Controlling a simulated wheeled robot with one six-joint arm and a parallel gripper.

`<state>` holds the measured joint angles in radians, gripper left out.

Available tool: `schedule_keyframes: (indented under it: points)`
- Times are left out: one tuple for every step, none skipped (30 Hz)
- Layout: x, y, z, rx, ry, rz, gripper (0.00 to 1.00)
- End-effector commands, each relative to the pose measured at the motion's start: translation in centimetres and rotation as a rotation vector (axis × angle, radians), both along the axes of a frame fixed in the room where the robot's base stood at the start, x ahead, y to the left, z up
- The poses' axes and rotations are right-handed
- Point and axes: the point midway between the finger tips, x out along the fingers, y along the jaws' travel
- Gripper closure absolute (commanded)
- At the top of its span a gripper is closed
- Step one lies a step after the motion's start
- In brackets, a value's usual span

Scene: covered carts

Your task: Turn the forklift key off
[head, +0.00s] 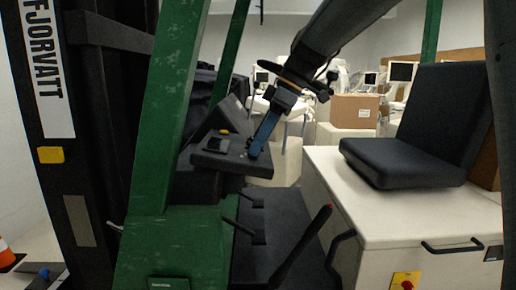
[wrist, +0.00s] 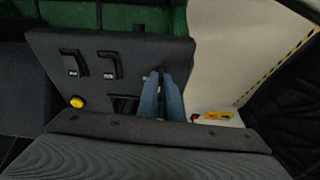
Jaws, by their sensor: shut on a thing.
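My gripper (head: 253,153) reaches down from the upper right to the right end of the forklift's dark dash panel (head: 212,160). In the wrist view, my gripper's blue fingers (wrist: 160,78) are close together at the panel (wrist: 133,52), right of its two black rocker switches. They are shut on the key at the panel face. The key is almost wholly hidden between the fingertips, so its turn angle cannot be read.
The green forklift post (head: 165,130) stands left of the panel. The black seat (head: 405,130) on a cream body (head: 375,200) is at the right. Black levers (head: 300,245) rise below. Cardboard boxes (head: 354,110) and carts stand behind.

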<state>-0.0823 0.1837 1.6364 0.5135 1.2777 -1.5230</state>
Motion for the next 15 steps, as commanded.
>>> schedule_keyframes:
  points:
    - [0.12, 0.01, 0.0, 0.001, -0.006, 0.017, 1.0]
    - [0.11, 0.01, 0.0, 0.001, -0.008, 0.027, 1.0]
    - [0.09, 0.01, 0.01, 0.001, -0.01, 0.04, 1.0]
    - [0.09, 0.01, 0.01, 0.001, -0.012, 0.048, 1.0]
    - [0.09, 0.01, 0.02, 0.001, -0.013, 0.055, 1.0]
    - [0.09, 0.01, 0.04, 0.0, -0.015, 0.063, 1.0]
    - [0.1, 0.01, 0.05, 0.0, -0.017, 0.068, 1.0]
    - [0.1, 0.01, 0.07, 0.0, -0.018, 0.072, 1.0]
    - [0.1, 0.0, 0.08, 0.0, -0.019, 0.076, 1.0]
    - [0.11, 0.0, 0.1, -0.001, -0.02, 0.078, 1.0]
    - [0.1, 0.0, 0.1, -0.001, -0.02, 0.08, 1.0]
    - [0.1, 0.01, 0.11, -0.001, -0.021, 0.082, 1.0]
    - [0.1, 0.0, 0.12, -0.001, -0.021, 0.083, 1.0]
    - [0.1, 0.0, 0.12, -0.001, -0.022, 0.084, 1.0]
    - [0.1, 0.0, 0.13, -0.001, -0.022, 0.084, 1.0]
